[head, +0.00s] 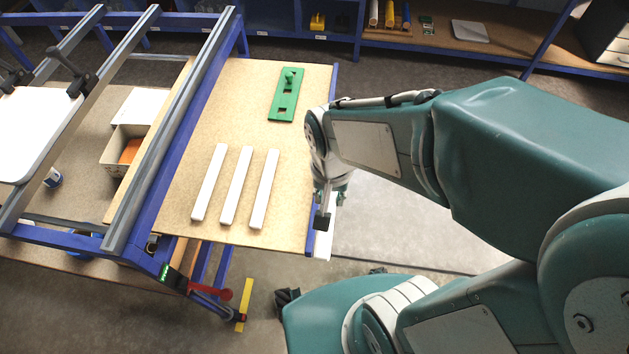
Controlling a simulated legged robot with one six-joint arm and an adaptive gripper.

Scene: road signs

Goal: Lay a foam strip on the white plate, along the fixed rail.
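Three white foam strips (236,187) lie side by side, apart, on the brown board. My gripper (322,221) is at the board's right edge, right of these strips, and partly hidden by its own wrist. One black finger shows against another white foam strip (324,244), which sticks out below it; the gripper appears shut on this strip. The white plate (30,135) is at the far left, cut off by the picture edge. A grey rail (60,135) runs along its right side, with black clamp handles (70,70) above. I cannot tell which rail is the fixed one.
A green slotted plate with a knob (285,97) lies at the back of the board (230,110). A blue frame with a long grey bar (170,130) stands between board and white plate. An open box (125,147) sits below it. Blue shelves (350,35) line the back.

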